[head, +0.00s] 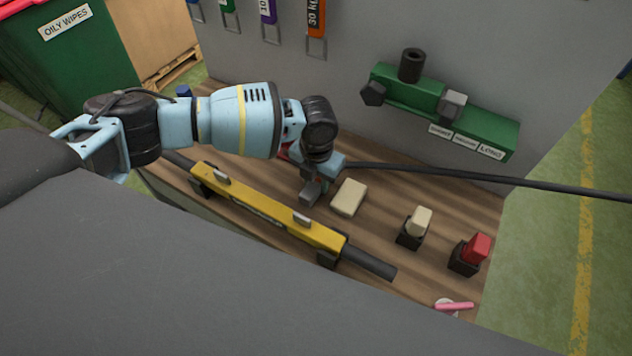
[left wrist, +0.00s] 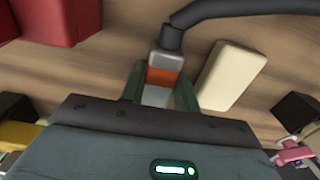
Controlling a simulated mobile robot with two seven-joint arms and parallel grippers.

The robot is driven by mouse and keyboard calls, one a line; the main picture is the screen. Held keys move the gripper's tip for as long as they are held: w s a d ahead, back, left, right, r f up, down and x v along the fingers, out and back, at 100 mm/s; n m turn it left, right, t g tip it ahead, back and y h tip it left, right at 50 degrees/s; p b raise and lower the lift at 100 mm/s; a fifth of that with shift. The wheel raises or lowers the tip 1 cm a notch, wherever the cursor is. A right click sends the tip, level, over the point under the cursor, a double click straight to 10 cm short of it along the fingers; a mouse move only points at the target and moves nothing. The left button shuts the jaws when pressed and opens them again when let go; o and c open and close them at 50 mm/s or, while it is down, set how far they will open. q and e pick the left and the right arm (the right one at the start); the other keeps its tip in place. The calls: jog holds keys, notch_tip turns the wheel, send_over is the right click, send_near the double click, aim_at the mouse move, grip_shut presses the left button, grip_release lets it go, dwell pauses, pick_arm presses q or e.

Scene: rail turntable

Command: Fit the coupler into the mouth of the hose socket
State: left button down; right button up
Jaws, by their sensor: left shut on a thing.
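My left gripper (head: 316,180) is low over the wooden table, near its middle. In the left wrist view its two dark green fingers (left wrist: 159,88) are shut on the coupler (left wrist: 164,76), a small grey block with an orange band. A black hose (left wrist: 235,10) leaves the coupler's far end; in the head view the hose (head: 480,177) runs off to the right. The coupler is mostly hidden by the gripper in the head view. I cannot clearly identify the hose socket or its mouth. A red block (left wrist: 62,22) shows at the upper left of the wrist view. My right gripper is out of view.
A cream block (head: 348,198) lies just right of the gripper. A yellow bar (head: 265,222) on black supports lies in front. Cream (head: 419,221) and red (head: 476,247) blocks stand in black holders. A green rack (head: 487,133) is on the back panel.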

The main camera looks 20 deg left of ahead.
aim_at(317, 180)
pick_arm(q)
notch_tip(317, 180, up, 10)
dwell(0.5)
